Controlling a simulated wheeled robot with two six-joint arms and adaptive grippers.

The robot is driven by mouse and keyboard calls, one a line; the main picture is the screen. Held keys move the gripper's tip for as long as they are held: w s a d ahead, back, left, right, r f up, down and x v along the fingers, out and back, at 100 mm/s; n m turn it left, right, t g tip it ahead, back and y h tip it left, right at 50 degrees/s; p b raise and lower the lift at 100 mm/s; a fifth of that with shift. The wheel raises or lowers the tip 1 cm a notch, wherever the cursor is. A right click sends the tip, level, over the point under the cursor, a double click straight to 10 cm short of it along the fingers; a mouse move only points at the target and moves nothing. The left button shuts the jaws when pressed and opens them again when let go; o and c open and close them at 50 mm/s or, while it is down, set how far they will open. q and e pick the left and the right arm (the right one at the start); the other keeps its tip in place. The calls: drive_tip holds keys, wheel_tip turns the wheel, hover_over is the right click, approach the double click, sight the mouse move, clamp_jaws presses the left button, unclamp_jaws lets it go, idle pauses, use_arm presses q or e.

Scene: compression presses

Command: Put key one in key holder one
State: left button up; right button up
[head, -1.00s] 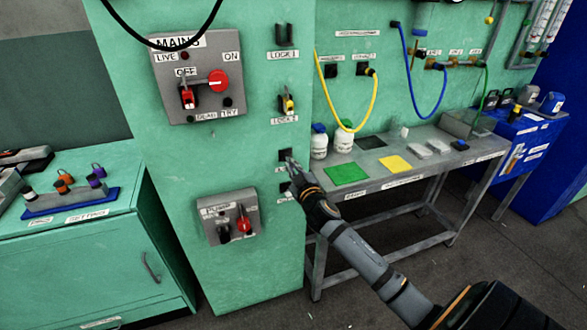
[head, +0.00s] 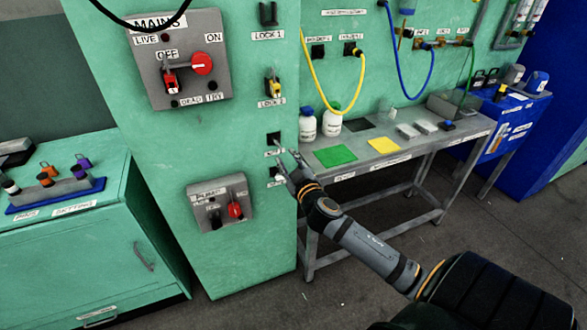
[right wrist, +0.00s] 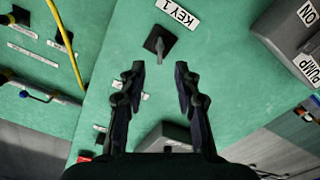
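Key holder one is a dark square (head: 273,138) on the green panel, above its label. In the right wrist view the holder (right wrist: 154,38) sits beside the label "KEY 1" (right wrist: 177,12). A small grey key (right wrist: 160,51) stands out from this holder and appears to be seated in it. My right gripper (head: 288,161) is just below and right of the holder in the head view. In the wrist view its fingers (right wrist: 160,70) are apart, with nothing between them, and the key lies just beyond the tips. My left gripper is not in view.
The pump switch box (head: 222,208) is below and left of the holder. The mains box (head: 178,60) and a yellow lock (head: 273,88) are above. A grey bench (head: 408,150) with bottles and mats stands close on the right.

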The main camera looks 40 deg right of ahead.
drive_tip(key=v, duration=0.6)
idle(0.5)
drive_tip(key=s+d+f+m+g+h+p, duration=0.1)
drive_tip(key=d+f+g, duration=0.25)
drive_tip(key=f, duration=0.65)
drive_tip(key=s+d+f+g+p, duration=0.15)
drive_tip(key=d+f, duration=0.35)
drive_tip(key=f, duration=0.5)
drive_tip(key=s+d+f+g+p, duration=0.1)
drive_tip(key=s+f+g, duration=0.45)
drive_tip(key=f, duration=0.75)
drive_tip(key=s+a+f+m+g+y+p, duration=0.1)
drive_tip(key=s+a+f, duration=0.2)
drive_tip(key=s+f, duration=0.45)
drive_tip(key=s+a+f+g+y+p, duration=0.1)
drive_tip(key=s+a+f+g, duration=0.15)
drive_tip(key=s+f, duration=0.55)
drive_tip(key=s+a+f+y, duration=0.1)
drive_tip(key=s+a+f, duration=0.1)
drive_tip(key=s, duration=0.3)
drive_tip(key=s+a+f+g+p, duration=0.1)
drive_tip(key=s+a+f, duration=0.1)
drive_tip(key=s+a, duration=0.3)
drive_tip(key=s+a+f+g+y, duration=0.1)
drive_tip(key=s+a+f, duration=0.1)
drive_tip(key=s+a, duration=0.2)
drive_tip(key=s, duration=0.3)
drive_tip(key=shift+m+y, duration=0.3)
drive_tip(key=shift+m, duration=0.1)
